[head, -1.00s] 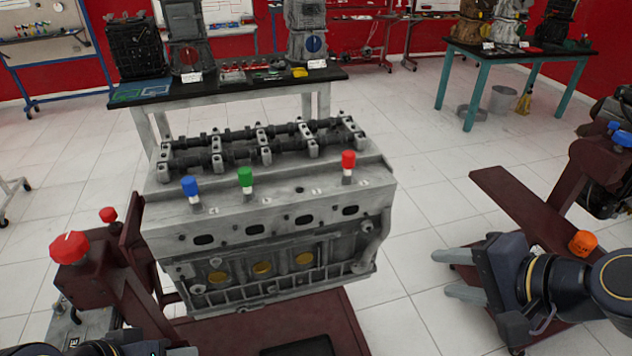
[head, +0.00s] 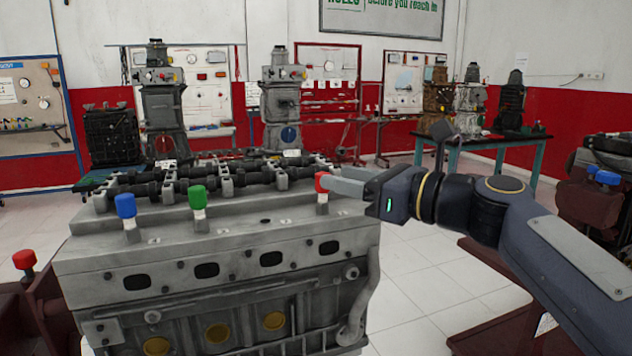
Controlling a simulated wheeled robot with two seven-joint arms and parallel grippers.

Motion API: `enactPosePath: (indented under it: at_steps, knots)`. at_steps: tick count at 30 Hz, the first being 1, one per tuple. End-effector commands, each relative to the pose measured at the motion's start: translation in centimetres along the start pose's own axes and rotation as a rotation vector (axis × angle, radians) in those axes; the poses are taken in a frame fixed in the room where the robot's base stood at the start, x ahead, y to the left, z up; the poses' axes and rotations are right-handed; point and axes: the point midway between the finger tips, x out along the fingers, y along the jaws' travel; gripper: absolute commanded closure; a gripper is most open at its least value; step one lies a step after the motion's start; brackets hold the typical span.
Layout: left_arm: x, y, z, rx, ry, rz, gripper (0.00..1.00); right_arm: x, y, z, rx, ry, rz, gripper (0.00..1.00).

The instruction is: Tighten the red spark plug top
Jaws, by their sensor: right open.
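The red spark plug top (head: 321,183) stands upright at the right end of the engine block (head: 225,238). A green top (head: 197,197) and a blue top (head: 125,206) stand upright further left on the same block. My right gripper (head: 335,181) comes in from the right, with its light grey fingers pointing left at the red top. The fingers are open and their tips are at the red top, partly covering its right side. I cannot tell whether they touch it. My left gripper is not in view.
Camshafts (head: 235,175) run along the back of the block. A red knob (head: 24,260) shows at the lower left. More engines stand behind, and a table with teal legs (head: 455,158) is at the back right.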

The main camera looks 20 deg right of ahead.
Motion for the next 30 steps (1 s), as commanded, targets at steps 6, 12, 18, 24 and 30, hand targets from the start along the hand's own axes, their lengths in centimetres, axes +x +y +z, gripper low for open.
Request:
enactPosePath:
  at_steps: [6, 12, 18, 24, 30]
  knots:
    - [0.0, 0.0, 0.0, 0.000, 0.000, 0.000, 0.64, 3.4, 0.0, -0.1, 0.000, 0.002, 0.002, 0.58]
    - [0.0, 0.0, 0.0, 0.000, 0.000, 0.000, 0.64, 4.8, 0.0, -0.1, -0.002, 0.002, 0.000, 0.58]
    - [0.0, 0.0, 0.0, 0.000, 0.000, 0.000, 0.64, 4.9, 0.0, -0.1, -0.002, 0.001, -0.001, 0.58]
    - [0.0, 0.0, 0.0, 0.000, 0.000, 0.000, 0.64, 4.8, 0.0, -0.1, -0.003, 0.002, 0.000, 0.77]
    - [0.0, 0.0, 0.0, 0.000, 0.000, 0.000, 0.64, 4.8, 0.0, -0.1, -0.003, 0.002, 0.000, 1.00]
